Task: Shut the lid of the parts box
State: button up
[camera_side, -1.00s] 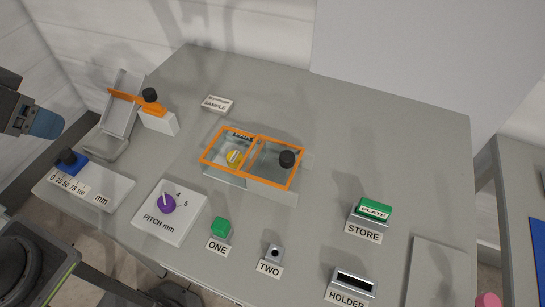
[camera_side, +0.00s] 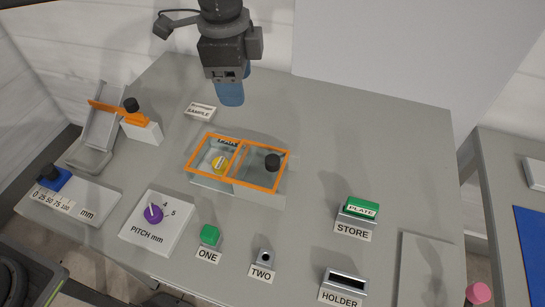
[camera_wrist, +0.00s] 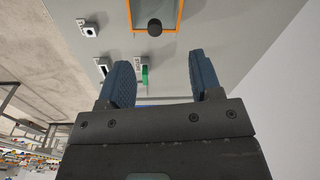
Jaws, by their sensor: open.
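I cannot tell how far the lid covers the box. My gripper (camera_side: 231,98) is above and behind the box, apart from it. In the wrist view my gripper (camera_wrist: 162,75) is open, with nothing between its fingers; the knob (camera_wrist: 155,27) and orange edge (camera_wrist: 180,12) show beyond.
A SAMPLE block (camera_side: 200,111) stands behind the box. The STORE stand with a green plate (camera_side: 362,207) and the HOLDER (camera_side: 346,281) are at right. The back right table is clear.

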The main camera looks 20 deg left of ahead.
aim_at(273, 159)
jog(key=d+f+m, duration=0.3)
jog(key=d+f, duration=0.2)
jog(key=d, duration=0.1)
jog(key=shift+g, duration=0.3)
notch_tip(273, 159, down, 13)
jog(key=shift+w+f, duration=0.15)
grip_shut()
dwell(0.3)
